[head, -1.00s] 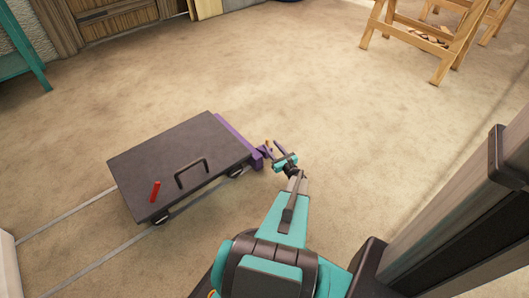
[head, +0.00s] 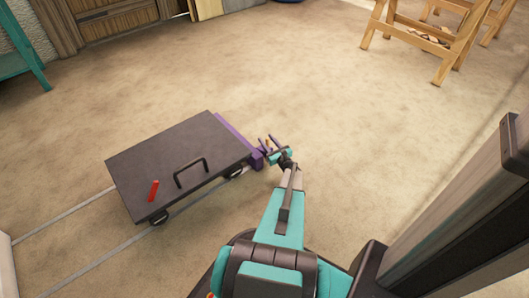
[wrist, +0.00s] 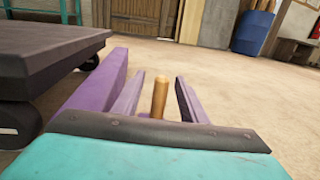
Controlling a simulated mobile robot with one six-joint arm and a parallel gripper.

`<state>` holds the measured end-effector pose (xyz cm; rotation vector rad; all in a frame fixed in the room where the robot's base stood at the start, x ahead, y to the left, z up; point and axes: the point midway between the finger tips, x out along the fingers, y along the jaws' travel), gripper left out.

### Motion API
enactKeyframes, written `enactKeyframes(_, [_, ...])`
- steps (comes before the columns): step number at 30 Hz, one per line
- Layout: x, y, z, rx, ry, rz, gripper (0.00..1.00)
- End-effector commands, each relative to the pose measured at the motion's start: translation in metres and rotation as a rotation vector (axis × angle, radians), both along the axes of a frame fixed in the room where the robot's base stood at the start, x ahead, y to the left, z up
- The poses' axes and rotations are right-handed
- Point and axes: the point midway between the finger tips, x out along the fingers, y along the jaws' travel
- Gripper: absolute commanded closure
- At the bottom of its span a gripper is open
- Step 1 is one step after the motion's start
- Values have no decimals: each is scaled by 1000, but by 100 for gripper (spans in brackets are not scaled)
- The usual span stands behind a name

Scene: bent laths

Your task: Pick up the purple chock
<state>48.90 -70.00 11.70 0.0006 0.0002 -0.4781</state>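Purple shows as a long bar (head: 235,136) along the right end of the dark flat trolley, with a purple block, seemingly the chock (head: 257,159), at its near end. In the wrist view a purple bar (wrist: 98,85) stands just left of my gripper. A short upright wooden peg (wrist: 160,97) stands between the fingers; whether it belongs to the chock is hidden. My gripper (head: 267,142) is open at the trolley's near right corner. In the wrist view its fingers (wrist: 157,92) stand apart on both sides of the peg, with gaps visible.
The trolley (head: 165,150) has a black handle and a red stick (head: 153,190) on top. It stands over two thin floor rails (head: 105,257). Wooden trestles (head: 430,45) stand at the top right. The floor beyond my gripper is clear.

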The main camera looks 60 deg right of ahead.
Motion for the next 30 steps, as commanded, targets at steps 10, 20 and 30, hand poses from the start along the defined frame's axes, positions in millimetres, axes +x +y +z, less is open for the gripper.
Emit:
enactKeyframes(10, [-1, 0, 0, 0, 0, -1, 61])
enactKeyframes(20, [-1, 0, 0, 0, 0, -1, 100])
enactKeyframes(30, [-1, -1, 3, 0, -1, -1, 100])
